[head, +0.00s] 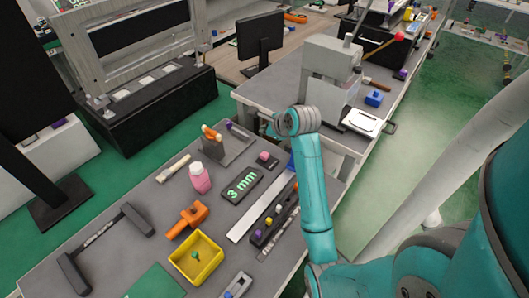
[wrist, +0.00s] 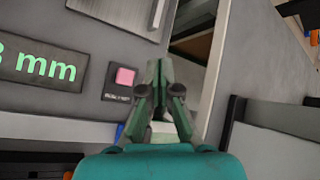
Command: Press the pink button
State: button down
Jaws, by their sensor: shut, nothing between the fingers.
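The pink button (wrist: 124,76) is a small square cap on a dark labelled base, to the left of my fingertips in the wrist view. In the head view the pink button (head: 264,156) sits on the grey bench beside the dark "3 mm" sign. My gripper (wrist: 158,66) is shut and empty, its fingertips apart from the button in the picture; its height above the bench is hard to tell. In the head view the fingers are mostly hidden behind my wrist, which is right of and beyond the button.
The "3 mm" sign (wrist: 38,66) lies left of the button. A pink bottle (head: 200,178), an orange clamp (head: 188,219), a yellow bin (head: 196,258) and a strip with coloured knobs (head: 272,221) share the bench. A gap separates it from the far bench (head: 280,92).

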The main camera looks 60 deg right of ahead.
aim_at(265, 155)
jog(key=shift+f, duration=0.1)
jog(key=shift+f, duration=4.3)
jog(key=shift+f, duration=0.15)
jog(key=shift+f, duration=0.25)
jog(key=shift+f, duration=0.55)
jog(key=shift+r, duration=0.95)
jog(key=shift+r, duration=0.1)
